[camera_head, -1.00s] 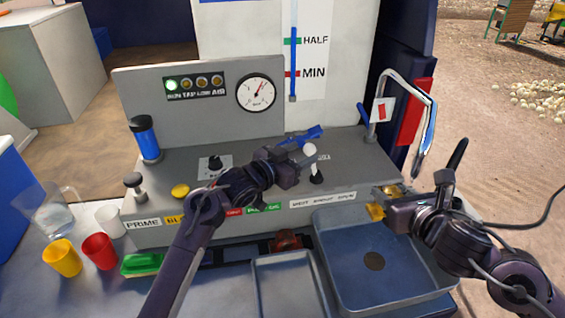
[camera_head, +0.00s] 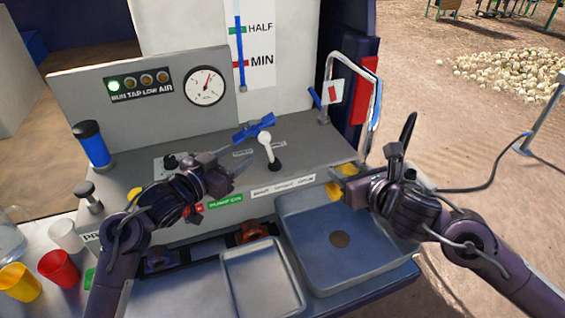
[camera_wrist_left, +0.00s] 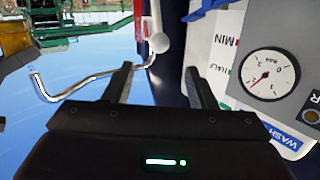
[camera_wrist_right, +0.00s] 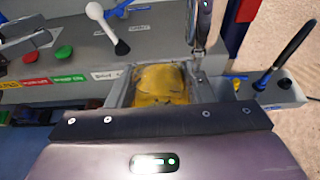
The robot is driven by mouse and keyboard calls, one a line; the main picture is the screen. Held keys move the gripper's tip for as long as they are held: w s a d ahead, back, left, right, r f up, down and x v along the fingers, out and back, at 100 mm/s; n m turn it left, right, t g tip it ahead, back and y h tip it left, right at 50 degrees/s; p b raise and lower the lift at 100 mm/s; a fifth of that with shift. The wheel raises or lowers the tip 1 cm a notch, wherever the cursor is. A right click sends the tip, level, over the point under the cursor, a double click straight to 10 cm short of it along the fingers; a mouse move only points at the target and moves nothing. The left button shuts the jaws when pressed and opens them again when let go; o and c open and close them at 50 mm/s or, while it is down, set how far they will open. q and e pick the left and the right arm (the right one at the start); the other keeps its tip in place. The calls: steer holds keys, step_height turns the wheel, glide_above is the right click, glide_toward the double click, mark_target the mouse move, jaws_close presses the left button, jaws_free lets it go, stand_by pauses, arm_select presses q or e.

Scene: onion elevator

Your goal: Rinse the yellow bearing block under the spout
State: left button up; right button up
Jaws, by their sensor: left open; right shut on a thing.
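My right gripper (camera_head: 342,180) is shut on the yellow bearing block (camera_head: 334,190), holding it above the back right of the grey wash basin (camera_head: 318,288). The block also shows between the fingers in the right wrist view (camera_wrist_right: 164,85). The chrome spout (camera_head: 373,125) arches down close behind the block; I cannot tell whether water runs. My left gripper (camera_head: 238,168) is open and empty, left of the white-knobbed lever (camera_head: 266,145). The lever's knob also shows beyond the open fingers in the left wrist view (camera_wrist_left: 159,43).
A grey tray (camera_head: 262,280) adjoins the basin. Red (camera_head: 59,268), yellow (camera_head: 20,282) and white cups stand at lower left. A black upright handle (camera_head: 407,132) rises near my right gripper.

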mark_target(269, 151)
stand_by(0.4)
arm_select(q)
steer(key=shift+c, duration=1.4)
steer(key=shift+w+d+r, duration=0.1)
steer(key=shift+w+d, duration=0.05)
steer(key=shift+d, duration=0.15)
steer(key=shift+c, duration=1.2)
steer(key=d, duration=0.1)
steer(key=w+d+m+t, duration=0.1)
steer(key=d, duration=0.1)
steer(key=d+m+t, duration=0.1)
steer(key=shift+w+d+r+y, duration=0.25)
steer(key=shift+w+r+y, duration=0.05)
steer(key=shift+w+r, duration=0.1)
jaws_close()
steer(key=s+d+f+m+t+y, duration=0.2)
steer(key=s+d+m+t+y, duration=0.25)
steer(key=d+m+y, duration=0.2)
steer(key=x, duration=1.1)
steer(key=shift+n, duration=0.35)
steer(key=shift+s+a+f, duration=0.15)
steer(key=shift+a+f, duration=0.15)
steer(key=shift+a, duration=0.3)
steer(key=shift+s+a+f, duration=0.1)
steer(key=shift+a+f, duration=0.2)
steer(key=shift+a, duration=0.35)
steer(key=shift+s+a+f, duration=0.15)
steer(key=shift+a+f, duration=0.2)
steer(key=shift+a, duration=0.25)
